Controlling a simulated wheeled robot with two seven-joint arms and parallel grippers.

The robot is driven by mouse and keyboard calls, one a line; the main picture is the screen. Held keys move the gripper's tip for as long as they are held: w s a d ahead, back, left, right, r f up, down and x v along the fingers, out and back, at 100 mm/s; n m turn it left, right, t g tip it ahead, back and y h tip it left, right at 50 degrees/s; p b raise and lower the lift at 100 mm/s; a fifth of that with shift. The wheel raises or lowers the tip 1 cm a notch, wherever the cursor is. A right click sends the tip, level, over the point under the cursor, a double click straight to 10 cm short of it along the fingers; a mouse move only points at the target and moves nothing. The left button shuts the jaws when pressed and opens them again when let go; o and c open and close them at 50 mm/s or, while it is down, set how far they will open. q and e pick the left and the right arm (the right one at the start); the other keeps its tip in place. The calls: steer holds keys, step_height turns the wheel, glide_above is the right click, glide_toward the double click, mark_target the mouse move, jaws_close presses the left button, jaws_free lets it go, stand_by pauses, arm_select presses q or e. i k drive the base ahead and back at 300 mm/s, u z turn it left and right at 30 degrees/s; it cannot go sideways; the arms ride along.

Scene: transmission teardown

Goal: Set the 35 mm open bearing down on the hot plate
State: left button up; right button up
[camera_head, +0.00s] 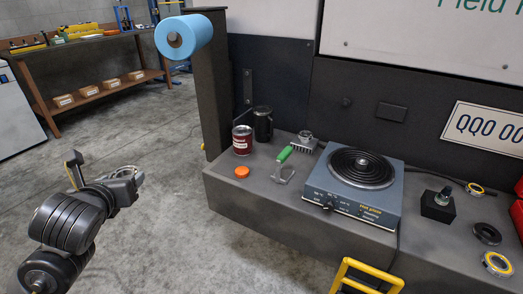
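The hot plate (320,196) is a blue-grey box with a black coil (361,166) on top. I cannot tell which, if any, is the 35 mm open bearing. My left gripper (136,176) is over the floor at the left, well away from the hot plate. My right gripper is out of view.
On the bench (250,200) stand a red can (242,140), a dark mug (263,124), an orange cap (242,172), a green-handled tool (285,154), a brush (304,144) and a black block (438,206). A blue roll (184,36) tops a post. A yellow rail (366,270) is in front.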

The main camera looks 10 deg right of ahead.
mark_target(363, 161)
steer(key=u, duration=0.8)
steer(key=k, duration=0.5)
steer(key=z, duration=2.25)
steer(key=i, duration=0.5)
